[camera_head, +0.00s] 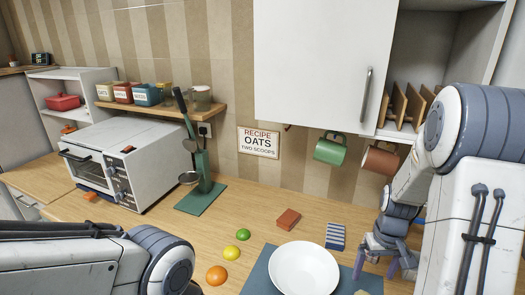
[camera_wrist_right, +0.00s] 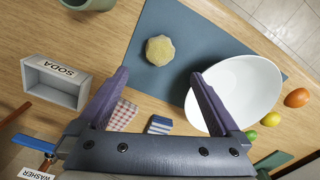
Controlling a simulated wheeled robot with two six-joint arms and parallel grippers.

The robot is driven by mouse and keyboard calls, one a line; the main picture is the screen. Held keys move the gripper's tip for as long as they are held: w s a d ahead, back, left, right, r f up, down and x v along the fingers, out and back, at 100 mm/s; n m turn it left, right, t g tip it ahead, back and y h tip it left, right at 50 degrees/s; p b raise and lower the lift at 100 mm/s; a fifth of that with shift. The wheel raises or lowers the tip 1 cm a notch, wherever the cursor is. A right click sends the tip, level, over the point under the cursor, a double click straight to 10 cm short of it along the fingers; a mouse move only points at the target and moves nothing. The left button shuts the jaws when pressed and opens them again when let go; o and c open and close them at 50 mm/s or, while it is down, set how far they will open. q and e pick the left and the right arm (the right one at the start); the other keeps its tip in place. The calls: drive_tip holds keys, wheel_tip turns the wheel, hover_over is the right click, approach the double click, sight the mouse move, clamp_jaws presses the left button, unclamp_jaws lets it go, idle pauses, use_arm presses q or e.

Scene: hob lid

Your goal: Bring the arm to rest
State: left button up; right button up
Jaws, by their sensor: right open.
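My right gripper (camera_head: 376,268) hangs low over the right part of the counter in the head view, just right of the white bowl (camera_head: 303,268). In the right wrist view its two purple fingers (camera_wrist_right: 160,80) are spread wide with nothing held between them. A round yellowish piece (camera_wrist_right: 160,50) lies on the blue-grey mat (camera_wrist_right: 190,25) beyond the fingertips. The right finger overlaps the bowl's edge in that view; whether it touches cannot be told. My left arm enters at the lower left of the head view, and its gripper is not seen.
An orange (camera_head: 217,275), a lemon (camera_head: 231,253) and a lime (camera_head: 243,234) lie left of the bowl. A striped block (camera_head: 335,236) lies behind it. Mugs (camera_head: 330,149) hang below the cabinet (camera_head: 320,60). A SODA box (camera_wrist_right: 55,82) stands left of the gripper.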

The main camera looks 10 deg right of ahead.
wheel_tip(320, 180, down, 12)
drive_tip(key=p, duration=0.2)
drive_tip(key=shift+r+p, duration=0.2)
drive_tip(key=shift+p, duration=0.15)
drive_tip(key=shift+r, duration=0.15)
drive_tip(key=shift+r+b, duration=0.3)
drive_tip(key=shift+r, duration=0.1)
drive_tip(key=shift+f, duration=0.1)
